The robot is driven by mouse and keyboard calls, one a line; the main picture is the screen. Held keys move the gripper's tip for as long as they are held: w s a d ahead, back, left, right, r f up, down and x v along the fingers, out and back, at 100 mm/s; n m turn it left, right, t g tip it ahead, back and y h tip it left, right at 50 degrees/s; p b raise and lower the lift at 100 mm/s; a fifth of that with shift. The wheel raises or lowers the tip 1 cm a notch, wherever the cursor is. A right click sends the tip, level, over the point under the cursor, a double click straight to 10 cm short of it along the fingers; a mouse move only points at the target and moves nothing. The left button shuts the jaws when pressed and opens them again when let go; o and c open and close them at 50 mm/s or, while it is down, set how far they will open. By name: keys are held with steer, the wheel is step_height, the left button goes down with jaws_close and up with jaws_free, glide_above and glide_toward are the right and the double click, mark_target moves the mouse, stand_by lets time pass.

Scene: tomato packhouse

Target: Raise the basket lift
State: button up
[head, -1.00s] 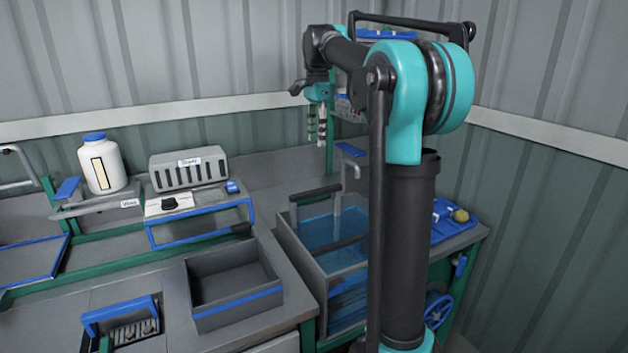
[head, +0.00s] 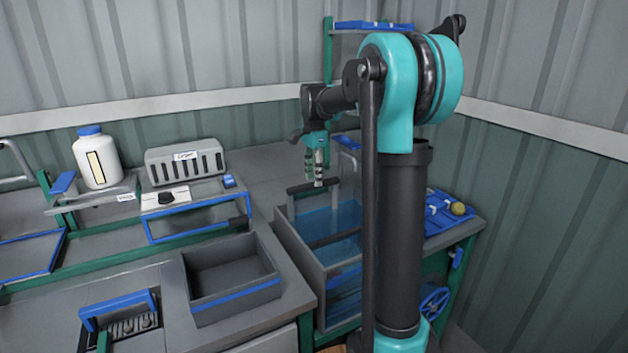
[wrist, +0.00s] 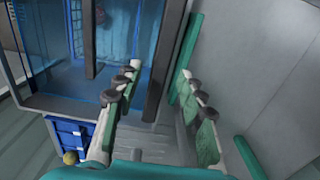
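The basket lift's dark handle bar (head: 300,189) spans the far end of a clear tank of blue water (head: 296,250). A second dark bar (head: 338,239) crosses the tank nearer the front. My gripper (head: 315,168) points down just above the far bar, and no contact shows. In the wrist view my gripper (wrist: 160,70) is open, its green-padded fingers spread with nothing held between them. A dark bar (wrist: 166,55) lies in line with the gap, beyond the fingertips. The basket under the water is hard to make out.
A grey bin (head: 235,300) with a blue front edge stands left of the tank. A blue tray (head: 440,222) with a yellowish round object is to the right. A grey slotted box (head: 185,166) and a white jar (head: 97,162) stand behind, near the wall.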

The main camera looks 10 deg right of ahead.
steer(key=shift+f, duration=0.85)
steer(key=shift+c, duration=0.2)
jaws_close()
